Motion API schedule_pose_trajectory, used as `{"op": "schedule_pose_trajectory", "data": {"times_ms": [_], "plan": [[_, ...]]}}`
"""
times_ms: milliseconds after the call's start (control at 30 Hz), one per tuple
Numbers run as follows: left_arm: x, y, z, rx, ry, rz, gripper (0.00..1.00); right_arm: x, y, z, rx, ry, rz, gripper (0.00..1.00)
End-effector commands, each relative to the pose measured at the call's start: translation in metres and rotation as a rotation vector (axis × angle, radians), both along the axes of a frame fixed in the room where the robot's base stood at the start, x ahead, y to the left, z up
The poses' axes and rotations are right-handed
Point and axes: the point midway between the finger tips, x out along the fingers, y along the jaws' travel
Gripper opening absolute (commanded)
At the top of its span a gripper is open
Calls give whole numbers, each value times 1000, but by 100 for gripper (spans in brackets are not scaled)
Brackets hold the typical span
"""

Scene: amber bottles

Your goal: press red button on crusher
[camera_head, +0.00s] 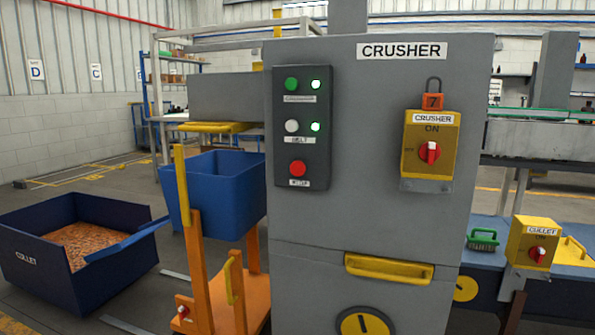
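The crusher (370,215) is a tall grey cabinet in the middle of the head view, with a white "CRUSHER" label at its top. A dark control panel (315,150) is on its left part. The round red button (298,168) is at the bottom of this panel, above a small white label. Above it are a white button (292,126) and a green button (291,84), each with a lit green lamp beside it. Neither of my grippers shows in this view.
A yellow switch box (431,145) with a red knob and padlock is right of the panel. A blue bin (228,185) on an orange cart stands left of the crusher. A dark blue crate (40,270) is further left. A yellow handle (388,269) protrudes below.

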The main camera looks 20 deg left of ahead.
Motion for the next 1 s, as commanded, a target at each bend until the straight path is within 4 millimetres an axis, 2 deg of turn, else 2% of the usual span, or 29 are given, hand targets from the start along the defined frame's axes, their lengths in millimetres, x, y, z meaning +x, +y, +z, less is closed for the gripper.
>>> {"op": "schedule_pose_trajectory", "data": {"times_ms": [33,267,1000], "plan": [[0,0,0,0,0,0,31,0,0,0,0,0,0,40],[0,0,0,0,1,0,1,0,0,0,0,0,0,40],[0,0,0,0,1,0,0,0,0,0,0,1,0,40]]}}
